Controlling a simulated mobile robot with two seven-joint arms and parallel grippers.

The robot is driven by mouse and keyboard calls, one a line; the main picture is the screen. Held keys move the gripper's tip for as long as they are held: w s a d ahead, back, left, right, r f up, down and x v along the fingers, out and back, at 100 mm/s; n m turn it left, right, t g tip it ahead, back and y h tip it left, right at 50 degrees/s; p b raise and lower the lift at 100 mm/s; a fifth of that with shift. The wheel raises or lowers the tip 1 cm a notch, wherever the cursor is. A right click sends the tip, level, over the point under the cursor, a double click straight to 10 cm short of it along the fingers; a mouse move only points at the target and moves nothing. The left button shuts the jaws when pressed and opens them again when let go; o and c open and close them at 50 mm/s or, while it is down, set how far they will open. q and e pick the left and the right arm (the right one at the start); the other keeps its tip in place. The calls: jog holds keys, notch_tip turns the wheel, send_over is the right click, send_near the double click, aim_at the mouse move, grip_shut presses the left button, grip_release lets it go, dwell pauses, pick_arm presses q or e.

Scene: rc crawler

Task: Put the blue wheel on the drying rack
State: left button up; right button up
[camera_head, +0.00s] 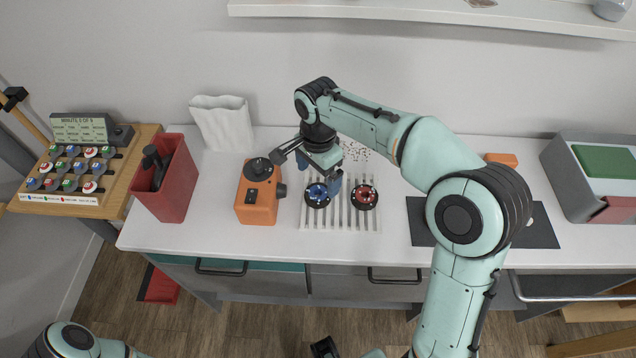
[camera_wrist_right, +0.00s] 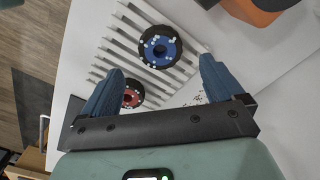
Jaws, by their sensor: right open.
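The blue wheel (camera_head: 317,196), with a black tyre, blue hub and white flecks, lies flat on the left part of the white slatted drying rack (camera_head: 341,222). It also shows in the right wrist view (camera_wrist_right: 170,48), on the slats. A red wheel (camera_head: 365,197) lies on the rack to its right. My right gripper (camera_head: 318,178) is open just behind and above the blue wheel. In the right wrist view its blue fingers (camera_wrist_right: 160,82) are spread wide with nothing between them, and the blue wheel lies beyond the fingertips. My left gripper is not seen.
An orange machine (camera_head: 257,205) stands left of the rack, with a red bin (camera_head: 175,188) further left. Small pale pellets (camera_head: 355,150) lie behind the rack. A dark mat (camera_head: 536,236) and a grey box (camera_head: 580,190) are to the right. A shelf (camera_head: 430,12) runs above.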

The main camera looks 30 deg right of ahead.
notch_tip(320, 180, up, 6)
jog(key=shift+f+p, duration=0.2)
jog(key=shift+p, duration=0.2)
dwell(0.3)
